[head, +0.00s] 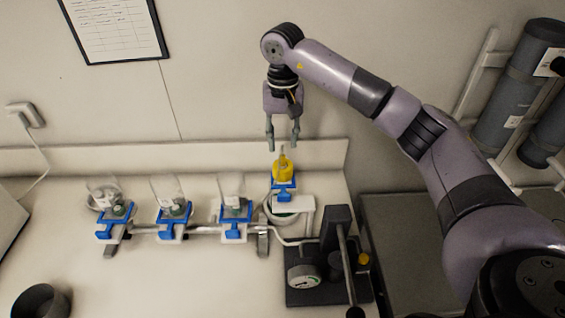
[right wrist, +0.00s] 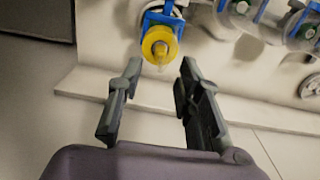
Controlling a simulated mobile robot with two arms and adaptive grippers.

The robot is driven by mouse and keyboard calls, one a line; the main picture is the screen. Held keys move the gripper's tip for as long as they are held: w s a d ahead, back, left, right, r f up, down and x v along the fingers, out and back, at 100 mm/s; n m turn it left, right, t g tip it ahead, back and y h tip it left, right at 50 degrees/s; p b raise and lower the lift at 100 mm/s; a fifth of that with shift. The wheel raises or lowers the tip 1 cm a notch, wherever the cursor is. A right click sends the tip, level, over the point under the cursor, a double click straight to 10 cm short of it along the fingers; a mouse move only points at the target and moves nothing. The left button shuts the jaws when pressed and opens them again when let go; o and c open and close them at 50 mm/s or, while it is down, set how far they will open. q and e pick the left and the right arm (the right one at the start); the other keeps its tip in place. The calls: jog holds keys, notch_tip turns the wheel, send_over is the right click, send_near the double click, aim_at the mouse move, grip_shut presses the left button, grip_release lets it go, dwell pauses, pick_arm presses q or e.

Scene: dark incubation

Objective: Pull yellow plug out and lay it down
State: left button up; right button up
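The yellow plug (head: 283,167) sits at the top of the rightmost blue holder (head: 284,184) on the bench, with a short pale tip sticking up. In the right wrist view the plug (right wrist: 160,44) shows from above, just past the fingertips. My right gripper (head: 283,148) points down above the plug, apart from it. Its two fingers (right wrist: 155,75) are open with nothing between them. My left gripper is in neither view.
Several clear vessels in blue holders (head: 235,210) stand in a row left of the plug. A black device with a dial (head: 303,277) stands at front right. A dark round bowl (head: 40,301) is at front left. The bench front is clear between them.

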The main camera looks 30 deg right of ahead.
aim_at(282, 156)
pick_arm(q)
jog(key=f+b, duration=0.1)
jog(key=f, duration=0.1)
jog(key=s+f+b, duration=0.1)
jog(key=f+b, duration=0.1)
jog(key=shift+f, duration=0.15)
pick_arm(e)
notch_tip(282, 156, down, 6)
pick_arm(q)
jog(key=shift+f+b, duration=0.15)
jog(key=shift+b, duration=0.3)
dwell(0.5)
pick_arm(e)
jog(key=shift+c, duration=0.2)
grip_shut()
dwell(0.4)
jog(key=shift+r, duration=0.1)
pick_arm(q)
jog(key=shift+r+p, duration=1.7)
jog(key=shift+p, duration=0.05)
pick_arm(e)
jog(key=shift+r, duration=2.95)
